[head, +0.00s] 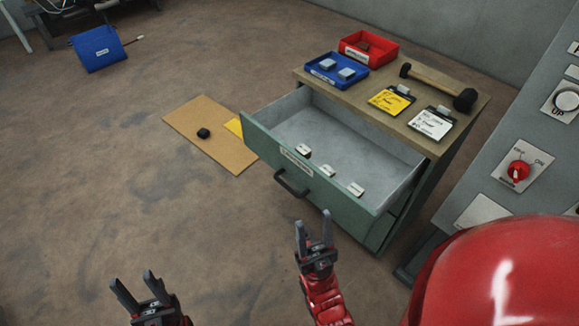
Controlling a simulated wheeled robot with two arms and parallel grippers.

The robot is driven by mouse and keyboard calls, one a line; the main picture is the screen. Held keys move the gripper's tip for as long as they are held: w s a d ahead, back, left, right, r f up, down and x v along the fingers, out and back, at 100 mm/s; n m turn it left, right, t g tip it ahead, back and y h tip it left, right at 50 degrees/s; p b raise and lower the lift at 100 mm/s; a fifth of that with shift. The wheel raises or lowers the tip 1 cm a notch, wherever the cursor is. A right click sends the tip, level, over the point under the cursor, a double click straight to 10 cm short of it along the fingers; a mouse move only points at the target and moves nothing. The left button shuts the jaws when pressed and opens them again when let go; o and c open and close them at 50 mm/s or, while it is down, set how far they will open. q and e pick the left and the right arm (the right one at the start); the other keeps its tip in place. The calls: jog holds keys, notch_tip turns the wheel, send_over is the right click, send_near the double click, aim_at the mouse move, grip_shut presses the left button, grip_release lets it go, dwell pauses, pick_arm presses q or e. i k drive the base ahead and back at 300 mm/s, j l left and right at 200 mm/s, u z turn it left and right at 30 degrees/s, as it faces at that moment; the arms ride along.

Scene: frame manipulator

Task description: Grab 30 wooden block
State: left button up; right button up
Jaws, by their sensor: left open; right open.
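No block that I can read as "30" shows clearly. Three small pale pieces with dark marks (327,170) lie along the inner front side of the open drawer (360,150); I cannot tell whether they are blocks or labels. Two grey blocks (346,73) sit in the blue tray (322,77) on the cabinet top. A small brown item (364,46) lies in the red bin (385,54). My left gripper (131,278) is open and empty over the floor at the bottom left. My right gripper (313,219) is open and empty in front of the drawer handle.
The cabinet top (414,126) also holds a mallet (440,84), a yellow clipboard (390,101) and a white clipboard (432,123). A cardboard sheet (205,160) with a black object (203,133) lies left of the drawer. A control panel (540,150) stands right. The left floor is mostly clear.

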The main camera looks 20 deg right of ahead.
aim_at(357, 191)
jog(key=z, duration=0.95)
